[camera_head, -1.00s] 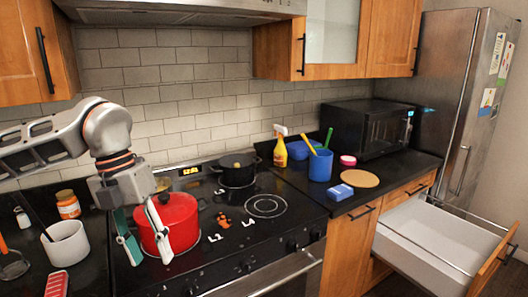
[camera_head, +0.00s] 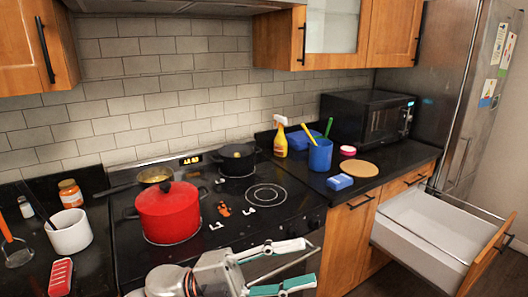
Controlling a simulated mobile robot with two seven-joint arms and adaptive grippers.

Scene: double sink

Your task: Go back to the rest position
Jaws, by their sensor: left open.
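My left gripper (camera_head: 294,266) is in front of the stove at the bottom of the head view, with its fingers pointing right. Its two fingers, white with green parts, are spread apart with nothing between them. It is low, near the oven handle, and clear of the pots. My right gripper is not in view.
A lidded red pot (camera_head: 168,212), a pan (camera_head: 154,175) and a black pot (camera_head: 237,159) stand on the stove. An open white drawer (camera_head: 420,235) juts out at the right. A blue cup (camera_head: 320,155) and a white container (camera_head: 69,232) stand on the counters.

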